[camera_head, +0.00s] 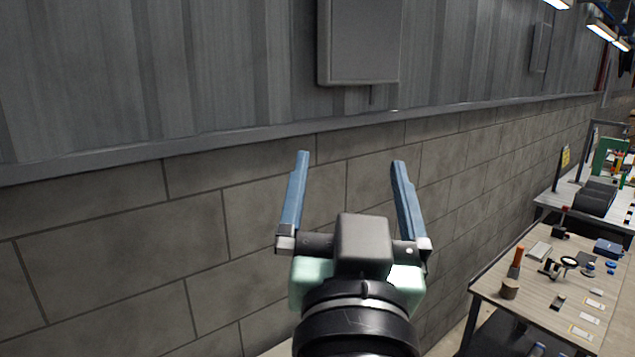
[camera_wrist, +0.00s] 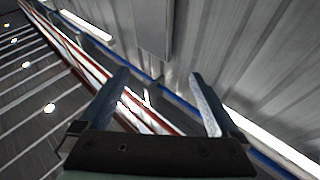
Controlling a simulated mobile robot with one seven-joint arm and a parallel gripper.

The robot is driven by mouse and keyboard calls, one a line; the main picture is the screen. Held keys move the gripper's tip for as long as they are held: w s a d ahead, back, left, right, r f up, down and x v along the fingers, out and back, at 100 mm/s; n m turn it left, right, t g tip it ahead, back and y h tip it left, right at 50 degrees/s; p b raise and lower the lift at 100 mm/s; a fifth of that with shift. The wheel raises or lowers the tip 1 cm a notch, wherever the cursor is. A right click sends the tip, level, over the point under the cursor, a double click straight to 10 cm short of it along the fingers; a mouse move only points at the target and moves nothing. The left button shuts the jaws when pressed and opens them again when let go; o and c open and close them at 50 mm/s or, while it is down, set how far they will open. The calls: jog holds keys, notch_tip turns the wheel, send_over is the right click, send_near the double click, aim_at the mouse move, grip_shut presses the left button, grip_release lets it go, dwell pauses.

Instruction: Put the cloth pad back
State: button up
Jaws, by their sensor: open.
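My gripper (camera_head: 350,160) is raised in front of the block wall in the head view. Its two blue fingers are spread wide with nothing between them. The gripper (camera_wrist: 158,78) also shows in the wrist view, open and empty, against the ceiling and upper wall. I cannot make out a cloth pad in either view. Small items on the workbench at the right are too small to tell apart with certainty.
A wooden-topped workbench (camera_head: 520,303) at the right holds several small items, including an orange-handled tool (camera_head: 517,258) and a brown cylinder (camera_head: 510,289). Another bench with dark rolls (camera_head: 594,198) stands beyond it. A grey wall box (camera_head: 358,45) hangs above my gripper.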

jog(key=s+a+r+n+t+y, duration=0.1)
jog(key=s+a+r+n+t, duration=0.1)
jog(key=s+r+t, duration=0.3)
jog(key=s+a+r, duration=0.1)
jog(key=s+r, duration=0.2)
jog(key=r, duration=0.4)
jog(key=shift+s+r+y, duration=0.2)
jog(key=shift+s+y, duration=0.1)
jog(key=shift+s, duration=0.05)
